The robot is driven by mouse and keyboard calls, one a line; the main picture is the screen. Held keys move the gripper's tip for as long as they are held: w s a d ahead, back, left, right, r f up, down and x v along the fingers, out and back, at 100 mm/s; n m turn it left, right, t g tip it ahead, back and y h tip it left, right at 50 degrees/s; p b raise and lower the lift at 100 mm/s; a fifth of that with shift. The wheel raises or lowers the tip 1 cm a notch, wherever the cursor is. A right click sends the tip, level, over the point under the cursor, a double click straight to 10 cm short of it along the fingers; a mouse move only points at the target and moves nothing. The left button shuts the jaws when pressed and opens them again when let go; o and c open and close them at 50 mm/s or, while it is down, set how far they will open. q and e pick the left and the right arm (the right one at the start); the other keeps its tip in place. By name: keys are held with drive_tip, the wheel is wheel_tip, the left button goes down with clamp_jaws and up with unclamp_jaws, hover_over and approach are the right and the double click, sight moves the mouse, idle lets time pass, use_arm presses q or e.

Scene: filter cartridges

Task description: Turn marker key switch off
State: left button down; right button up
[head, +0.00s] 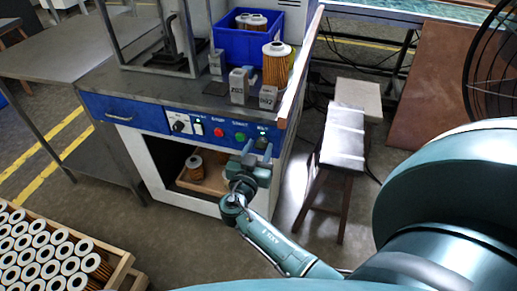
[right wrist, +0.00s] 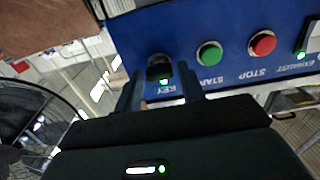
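The marker key switch (right wrist: 160,66) is a dark round switch with a green light, above the label KEY on the blue panel (right wrist: 130,35) in the right wrist view. In the head view the switch (head: 261,142) is at the panel's right end, partly hidden by my gripper. My right gripper (head: 258,154) is right in front of it. In the right wrist view its two fingers (right wrist: 162,80) are apart, one to each side of the switch; I cannot tell whether they touch it. My left gripper is not in view.
A green START button (right wrist: 209,54), a red STOP button (right wrist: 262,43) and an EXHAUST switch (right wrist: 302,53) sit beside the key switch. Filter cartridges (head: 276,62) and a blue bin (head: 232,45) stand on the bench above. A stool (head: 343,140) is to the right.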

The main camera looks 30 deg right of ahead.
drive_tip(key=c, duration=0.7)
